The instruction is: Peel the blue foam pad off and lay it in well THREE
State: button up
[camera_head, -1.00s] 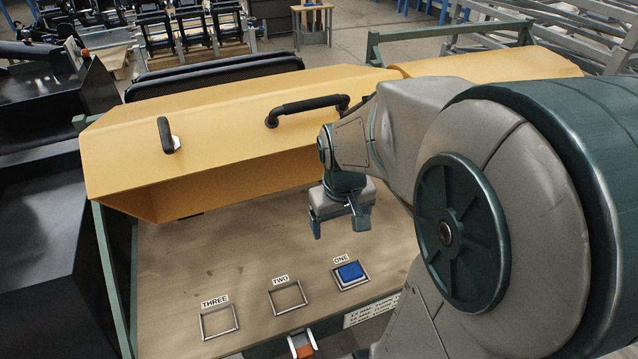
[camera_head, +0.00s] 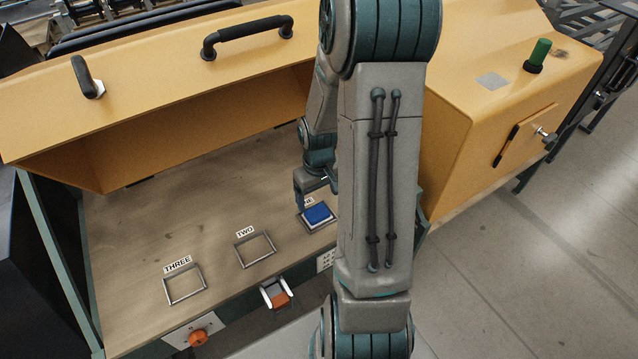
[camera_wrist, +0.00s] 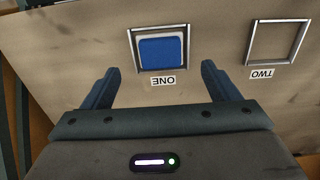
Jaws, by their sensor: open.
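The blue foam pad (camera_head: 318,214) lies in the metal frame of well ONE (camera_head: 303,225) on the wooden bench top. The pad also shows in the wrist view (camera_wrist: 161,50), on a pale backing inside the frame. Well TWO (camera_head: 240,252) and well THREE (camera_head: 166,290) are empty metal frames to its left. My gripper (camera_head: 316,194) is above the bench just behind well ONE, partly hidden by my arm. In the wrist view my gripper (camera_wrist: 160,82) has its two fingers wide apart with nothing between them, short of the pad.
A yellow hood (camera_head: 200,80) with black handles stands over the back of the bench. A latch with an orange tip (camera_head: 277,296) and an orange knob (camera_head: 198,338) sit at the front edge. The wood between the wells is clear.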

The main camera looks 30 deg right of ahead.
aim_at(319, 214)
notch_tip(319, 214, down, 7)
jog(key=shift+f+b, duration=0.1)
jog(key=shift+b, duration=0.5)
jog(key=c, duration=1.2)
